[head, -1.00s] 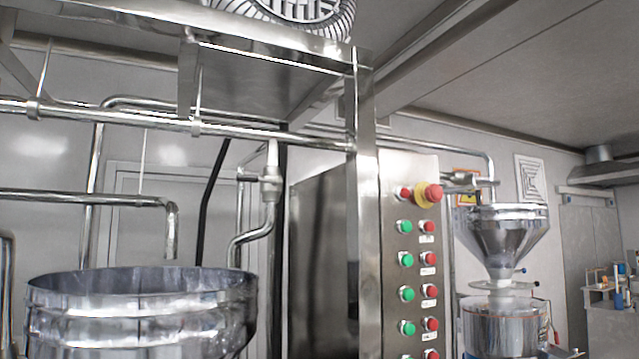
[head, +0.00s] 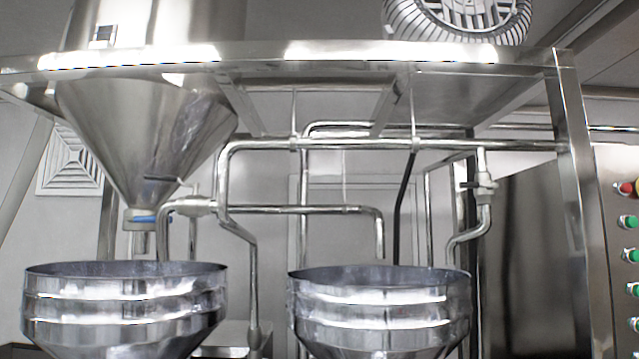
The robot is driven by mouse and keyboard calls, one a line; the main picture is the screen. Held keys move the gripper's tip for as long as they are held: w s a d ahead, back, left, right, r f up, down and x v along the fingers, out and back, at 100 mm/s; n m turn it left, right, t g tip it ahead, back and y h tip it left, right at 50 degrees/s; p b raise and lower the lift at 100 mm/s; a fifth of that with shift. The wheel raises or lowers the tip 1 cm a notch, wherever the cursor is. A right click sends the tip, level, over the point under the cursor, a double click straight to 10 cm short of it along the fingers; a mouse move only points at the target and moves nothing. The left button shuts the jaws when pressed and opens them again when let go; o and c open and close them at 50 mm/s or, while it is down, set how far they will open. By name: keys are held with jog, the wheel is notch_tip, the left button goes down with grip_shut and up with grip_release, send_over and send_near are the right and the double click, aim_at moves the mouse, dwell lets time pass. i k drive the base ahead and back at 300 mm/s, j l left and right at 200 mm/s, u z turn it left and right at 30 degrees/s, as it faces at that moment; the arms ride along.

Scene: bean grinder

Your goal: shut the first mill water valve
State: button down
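Two valve bodies show on the steel pipework. One valve (head: 196,206) sits on the pipe above the left steel hopper (head: 125,305), with a thin lever above it. Another valve (head: 483,188) sits on a vertical pipe at the right, behind the right steel hopper (head: 380,310). I cannot tell from labels which is the first mill's water valve, nor clearly whether either is open or shut. A blue-handled fitting (head: 146,218) is under the large cone hopper (head: 150,115). My gripper is not in view.
A steel frame beam (head: 330,60) crosses overhead and meets a post (head: 575,180) at the right. A control panel (head: 620,260) with red and green buttons stands at the right edge. The two open hoppers stand in front of the pipes, with a gap between them.

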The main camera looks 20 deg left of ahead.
aim_at(146, 177)
jog(key=i+j+u, duration=0.1)
jog(key=j+u, duration=0.35)
jog(key=j, duration=1.3)
jog(key=i+j, duration=0.1)
jog(key=j, duration=0.5)
